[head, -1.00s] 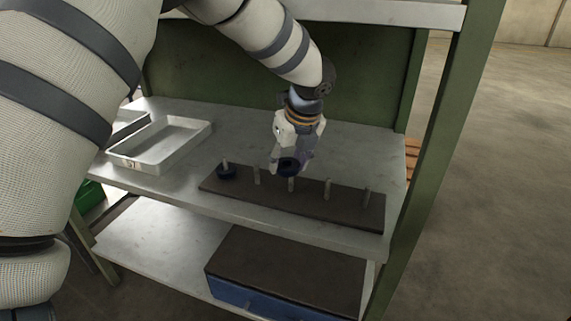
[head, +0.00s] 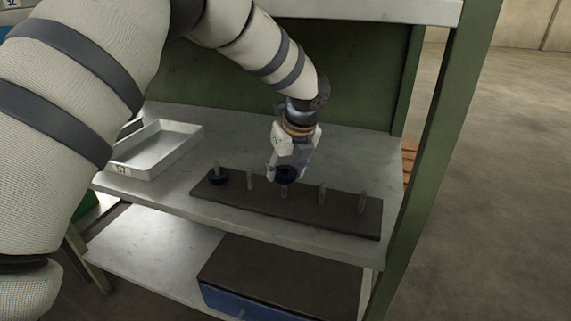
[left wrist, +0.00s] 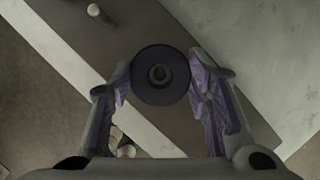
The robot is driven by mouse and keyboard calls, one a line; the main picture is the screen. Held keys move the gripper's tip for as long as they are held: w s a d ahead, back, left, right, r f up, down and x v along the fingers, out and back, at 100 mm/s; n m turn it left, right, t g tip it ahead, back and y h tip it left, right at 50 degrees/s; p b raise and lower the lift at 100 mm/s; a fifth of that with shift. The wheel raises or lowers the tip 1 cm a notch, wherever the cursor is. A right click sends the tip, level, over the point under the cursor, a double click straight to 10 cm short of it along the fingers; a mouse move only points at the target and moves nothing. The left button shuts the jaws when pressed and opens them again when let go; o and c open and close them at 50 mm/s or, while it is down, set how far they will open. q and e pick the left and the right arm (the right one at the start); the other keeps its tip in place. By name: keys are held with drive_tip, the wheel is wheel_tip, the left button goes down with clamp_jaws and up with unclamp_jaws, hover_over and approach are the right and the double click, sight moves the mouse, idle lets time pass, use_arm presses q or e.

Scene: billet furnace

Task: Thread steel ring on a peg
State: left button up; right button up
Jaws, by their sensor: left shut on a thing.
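A dark steel ring (head: 285,174) is pinched between the fingertips of my left gripper (head: 286,170). In the left wrist view the ring (left wrist: 143,83) lies flat between the two fingers, and a round grey peg end shows through its hole. The dark peg board (head: 335,222) carries a row of upright pegs. The ring is at the top of the middle peg (head: 284,191), whose lower part shows beneath it. I cannot tell whether the ring is just above or around the tip. Another dark ring (head: 218,180) sits low around the leftmost peg (head: 217,168). My right gripper is out of view.
The board lies on a grey metal shelf (head: 180,197). A pale metal tray (head: 155,150) stands left of it. A green upright (head: 431,140) bounds the shelf at right, and an upper shelf (head: 370,11) hangs above. A blue box (head: 262,310) is on the shelf below.

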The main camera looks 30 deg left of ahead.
use_arm(q)
drive_tip(key=o, duration=1.6)
drive_tip(key=shift+d+r, duration=0.1)
drive_tip(key=shift+r, duration=0.15)
drive_tip(key=shift+s+d+r, duration=0.3)
drive_tip(key=shift+d+r, duration=0.2)
drive_tip(key=shift+r, duration=0.1)
drive_tip(key=shift+s+d+r, duration=0.3)
drive_tip(key=shift+d+r, duration=0.15)
drive_tip(key=shift+r, duration=0.15)
drive_tip(key=s+d, duration=0.5)
drive_tip(key=d, duration=0.4)
drive_tip(key=shift+s, duration=0.35)
drive_tip(key=shift+f, duration=0.1)
